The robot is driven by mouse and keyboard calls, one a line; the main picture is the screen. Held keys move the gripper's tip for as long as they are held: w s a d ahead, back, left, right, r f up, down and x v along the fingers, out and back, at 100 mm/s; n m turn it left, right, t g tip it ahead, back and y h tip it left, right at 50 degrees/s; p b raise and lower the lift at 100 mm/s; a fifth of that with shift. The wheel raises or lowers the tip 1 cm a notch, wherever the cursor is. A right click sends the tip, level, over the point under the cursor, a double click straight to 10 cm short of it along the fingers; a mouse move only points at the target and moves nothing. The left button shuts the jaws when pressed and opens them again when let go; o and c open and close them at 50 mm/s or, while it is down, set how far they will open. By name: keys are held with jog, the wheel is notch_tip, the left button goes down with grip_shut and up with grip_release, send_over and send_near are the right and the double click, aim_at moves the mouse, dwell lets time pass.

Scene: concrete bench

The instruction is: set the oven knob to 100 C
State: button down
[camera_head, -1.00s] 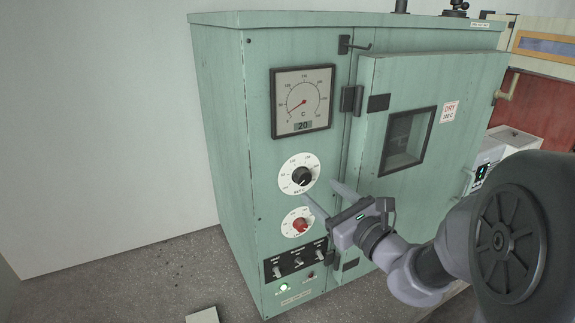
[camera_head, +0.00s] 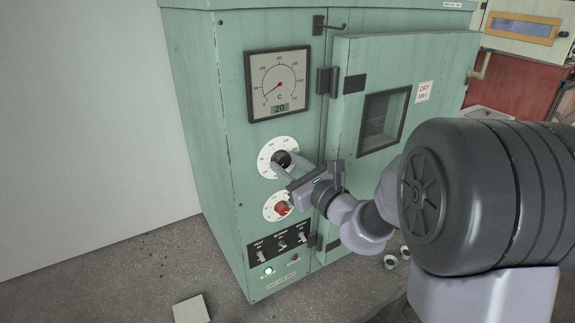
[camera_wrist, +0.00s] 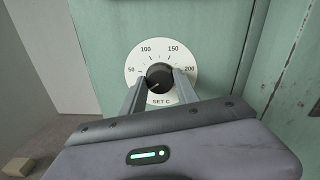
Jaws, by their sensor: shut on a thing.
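The oven (camera_head: 228,150) is a green cabinet with a gauge (camera_head: 278,84) reading about 20 C. Its black set knob (camera_wrist: 159,76) sits on a white dial (camera_wrist: 136,62) marked 50, 100, 150, 200 and SET C. The knob's pale pointer line aims to the lower left, below the 50 mark. My gripper (camera_wrist: 160,90) is shut on this knob, one finger on each side. In the head view the fingers of my gripper (camera_head: 279,170) reach the black knob (camera_head: 282,158) from the lower right. A red knob (camera_head: 281,209) on a second white dial is below.
A switch row (camera_head: 281,244) and a lit green lamp (camera_head: 268,270) are under the dials. The oven door (camera_head: 410,75), with a window and a DRY 100 C label (camera_head: 424,91), stands right of the panel. A pale block (camera_head: 191,309) lies on the floor.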

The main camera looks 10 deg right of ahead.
jog(key=m+p, duration=0.3)
jog(key=m, duration=0.2)
jog(key=shift+r+p, duration=0.1)
jog(key=shift+p, duration=0.25)
jog(key=m+p, duration=0.3)
jog(key=m, duration=0.1)
jog(key=shift+m+p, duration=0.3)
jog(key=shift+p, duration=0.05)
jog(key=m+p, duration=0.5)
jog(key=shift+m+t, duration=0.4)
jog(key=m+p, duration=0.4)
jog(key=m, duration=0.1)
jog(key=shift+h+p, duration=0.3)
jog(key=shift+p, duration=0.05)
jog(key=shift+f, duration=0.2)
jog(key=c, duration=0.9)
grip_release()
